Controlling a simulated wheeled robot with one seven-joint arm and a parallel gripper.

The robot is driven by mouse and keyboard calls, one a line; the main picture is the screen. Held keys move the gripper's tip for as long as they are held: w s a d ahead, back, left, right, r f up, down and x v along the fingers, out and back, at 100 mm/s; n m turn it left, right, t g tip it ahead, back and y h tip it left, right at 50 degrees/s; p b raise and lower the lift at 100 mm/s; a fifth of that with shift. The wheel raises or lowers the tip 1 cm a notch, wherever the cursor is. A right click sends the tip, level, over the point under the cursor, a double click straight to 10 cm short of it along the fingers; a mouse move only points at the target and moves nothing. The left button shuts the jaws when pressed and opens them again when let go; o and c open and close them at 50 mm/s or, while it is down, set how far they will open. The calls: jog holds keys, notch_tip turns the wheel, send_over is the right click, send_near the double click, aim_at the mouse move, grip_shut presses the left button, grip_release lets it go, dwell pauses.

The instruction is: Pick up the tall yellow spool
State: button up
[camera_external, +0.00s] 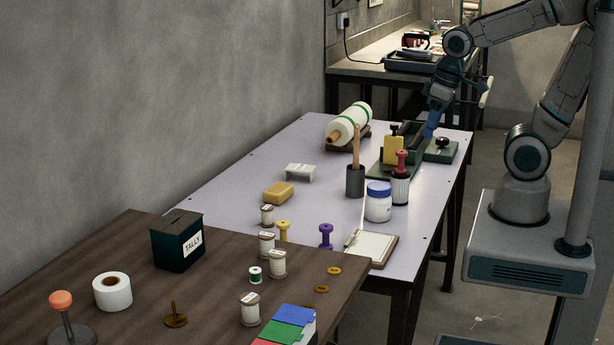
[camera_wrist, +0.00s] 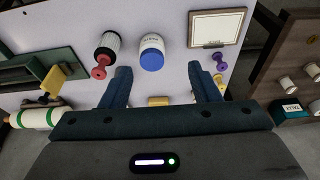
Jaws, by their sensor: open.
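A yellow spool (camera_external: 283,230) stands on the pale table, partly hidden behind the white spools at the near end. In the wrist view a small yellow piece, seemingly the same spool (camera_wrist: 219,79), shows beside my right-hand finger, which partly covers it. A purple spool (camera_external: 326,235) stands just to its right; it also shows in the wrist view (camera_wrist: 217,61). My gripper (camera_external: 431,130) is over the far right part of the pale table, well away from the yellow spool. In the wrist view my gripper (camera_wrist: 163,80) is open, with nothing between its fingers.
Around the spools are a clipboard (camera_external: 371,248), a white jar with blue lid (camera_external: 378,203), a red-topped holder (camera_external: 400,188), a dark cup (camera_external: 355,181), a yellow block (camera_external: 278,193) and white spools (camera_external: 277,264). The brown table (camera_external: 120,240) stands close by.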

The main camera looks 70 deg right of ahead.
jog(key=shift+w, duration=0.1)
jog(key=m+g+b, duration=0.3)
jog(key=m+b, duration=0.3)
jog(key=m, duration=0.3)
send_over(283, 223)
notch_tip(283, 223, down, 12)
notch_tip(283, 223, down, 13)
jog(key=shift+f, duration=0.2)
jog(key=c, duration=1.1)
